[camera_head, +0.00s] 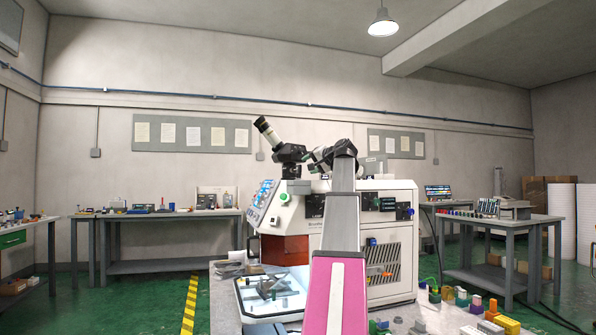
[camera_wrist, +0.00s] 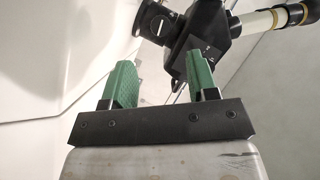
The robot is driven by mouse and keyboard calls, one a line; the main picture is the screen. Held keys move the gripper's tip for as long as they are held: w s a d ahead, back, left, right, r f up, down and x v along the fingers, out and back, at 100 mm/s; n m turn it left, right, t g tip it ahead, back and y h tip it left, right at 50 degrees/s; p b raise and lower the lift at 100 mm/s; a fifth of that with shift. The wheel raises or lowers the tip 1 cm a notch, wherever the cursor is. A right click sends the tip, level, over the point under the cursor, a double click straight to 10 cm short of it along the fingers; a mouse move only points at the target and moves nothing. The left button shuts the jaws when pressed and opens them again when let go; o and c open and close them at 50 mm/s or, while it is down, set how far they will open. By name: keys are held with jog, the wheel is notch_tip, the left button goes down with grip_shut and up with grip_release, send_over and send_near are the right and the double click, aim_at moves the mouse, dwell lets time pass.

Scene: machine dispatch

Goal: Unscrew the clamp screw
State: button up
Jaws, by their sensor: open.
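A black microscope head (camera_head: 290,153) with a pale eyepiece tube (camera_head: 266,130) stands on top of the white machine. In the wrist view the black body (camera_wrist: 208,38) fills the upper middle, and its pale, gold-ringed tube points to the upper right. A round black end (camera_wrist: 156,22) with a lighter disc sticks out left of that body; I cannot tell whether it is the clamp screw. My gripper (camera_wrist: 160,68) is open, with two green fingers apart and nothing visible held between them. The black body lies beyond the fingertips, close to the right finger.
The white machine (camera_head: 387,205) has a control panel (camera_head: 262,200) and a lit tray (camera_head: 262,308) at its front. Colourful blocks (camera_head: 493,309) lie at the lower right. Workbenches (camera_head: 150,266) line the back left, with another bench (camera_head: 510,232) at right. Green floor is free at left.

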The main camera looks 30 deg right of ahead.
jog(key=x, duration=0.8)
